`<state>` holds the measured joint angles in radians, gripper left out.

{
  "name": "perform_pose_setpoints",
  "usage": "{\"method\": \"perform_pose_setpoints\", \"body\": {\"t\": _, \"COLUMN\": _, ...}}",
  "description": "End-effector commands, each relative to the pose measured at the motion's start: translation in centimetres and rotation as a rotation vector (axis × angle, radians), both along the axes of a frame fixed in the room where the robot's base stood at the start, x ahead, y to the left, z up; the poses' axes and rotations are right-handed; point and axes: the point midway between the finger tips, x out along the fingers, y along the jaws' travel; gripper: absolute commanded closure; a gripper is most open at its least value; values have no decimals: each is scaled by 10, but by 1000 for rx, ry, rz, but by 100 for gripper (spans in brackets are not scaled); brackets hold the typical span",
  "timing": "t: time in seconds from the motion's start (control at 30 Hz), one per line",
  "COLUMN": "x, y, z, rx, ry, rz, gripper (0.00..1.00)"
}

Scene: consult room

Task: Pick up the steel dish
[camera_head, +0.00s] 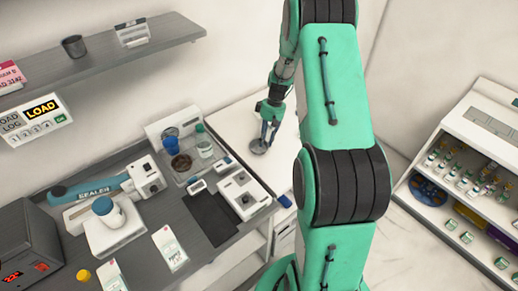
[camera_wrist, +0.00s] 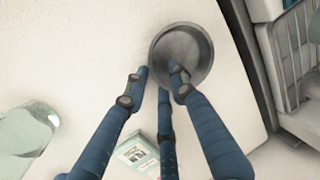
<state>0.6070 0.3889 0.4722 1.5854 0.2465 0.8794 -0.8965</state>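The steel dish (camera_wrist: 184,38) is a round, shallow grey bowl on a white surface. In the head view the dish (camera_head: 258,147) sits just under my gripper (camera_head: 269,126). In the wrist view my gripper (camera_wrist: 157,78) has blue fingers spread apart, with a gap between them. One fingertip overlaps the inside of the dish, and another is outside its lower left rim. The dish's near rim lies between them. I cannot tell whether any finger touches the dish. It appears to rest flat.
A small printed box (camera_wrist: 137,152) and a pale translucent object (camera_wrist: 27,130) are near the fingers. A wire rack (camera_wrist: 295,50) stands beyond the surface's right edge. In the head view, a tray (camera_head: 222,165) with cups is left of the dish. A shelf unit (camera_head: 470,135) stands at right.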

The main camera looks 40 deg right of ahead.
Motion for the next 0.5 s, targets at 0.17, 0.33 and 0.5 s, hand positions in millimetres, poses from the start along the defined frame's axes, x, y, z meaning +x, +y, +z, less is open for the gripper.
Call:
{"method": "perform_pose_setpoints", "body": {"t": 0.17, "x": 0, "y": 0, "z": 0, "rx": 0, "ry": 0, "rz": 0, "gripper": 100}}
{"method": "perform_pose_setpoints", "body": {"t": 0.33, "x": 0, "y": 0, "z": 0, "rx": 0, "ry": 0, "rz": 0, "gripper": 100}}
{"method": "perform_pose_setpoints", "body": {"t": 0.5, "x": 0, "y": 0, "z": 0, "rx": 0, "ry": 0, "rz": 0, "gripper": 100}}
